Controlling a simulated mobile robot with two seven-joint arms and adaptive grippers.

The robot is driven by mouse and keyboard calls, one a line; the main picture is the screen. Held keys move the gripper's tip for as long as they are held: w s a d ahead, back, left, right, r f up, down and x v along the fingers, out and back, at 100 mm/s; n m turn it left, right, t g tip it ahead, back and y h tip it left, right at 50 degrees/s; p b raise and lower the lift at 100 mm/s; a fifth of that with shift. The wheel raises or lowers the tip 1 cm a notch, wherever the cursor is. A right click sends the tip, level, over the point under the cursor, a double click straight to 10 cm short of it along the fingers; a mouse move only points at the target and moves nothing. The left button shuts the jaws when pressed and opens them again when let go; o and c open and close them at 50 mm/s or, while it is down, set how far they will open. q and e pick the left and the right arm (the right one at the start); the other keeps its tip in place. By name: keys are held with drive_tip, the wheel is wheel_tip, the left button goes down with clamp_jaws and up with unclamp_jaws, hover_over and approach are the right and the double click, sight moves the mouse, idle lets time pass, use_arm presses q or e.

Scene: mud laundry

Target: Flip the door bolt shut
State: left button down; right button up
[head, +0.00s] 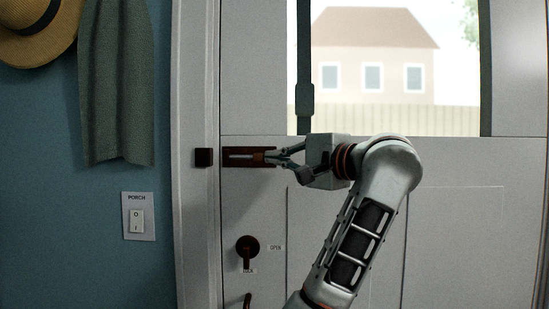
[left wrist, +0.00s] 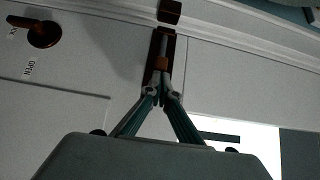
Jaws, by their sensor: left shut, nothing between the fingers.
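The door bolt is a dark brown plate (head: 237,151) with a pale rod, mounted level on the white door; it also shows in the left wrist view (left wrist: 154,62). Its brown knob (head: 259,157) sits toward the right part of the plate. The dark square keeper (head: 204,157) is on the door frame, and a gap shows between it and the rod; it is at the top of the left wrist view (left wrist: 169,11). My left gripper (head: 271,157) is shut and empty, its tips just right of the knob. Whether they touch it I cannot tell. My right gripper is out of view.
A brown turn lever (head: 246,250) with an OPEN label (head: 276,247) is lower on the door. A window (head: 380,70) is above. A PORCH light switch (head: 138,216), a green cloth (head: 118,90) and a straw hat (head: 35,35) are on the blue wall at left.

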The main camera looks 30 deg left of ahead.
sight(259, 157)
use_arm(q)
drive_tip(key=shift+s+a+b, duration=0.15)
drive_tip(key=shift+s+a, duration=0.3)
drive_tip(key=shift+a, duration=0.35)
drive_tip(key=shift+s+a+b, duration=0.2)
drive_tip(key=shift+s+a, duration=0.3)
drive_tip(key=shift+a, duration=0.25)
drive_tip(key=shift+s+a+b, duration=0.15)
drive_tip(key=shift+s+a, duration=0.3)
drive_tip(key=shift+a, duration=0.35)
drive_tip(key=shift+d, duration=0.1)
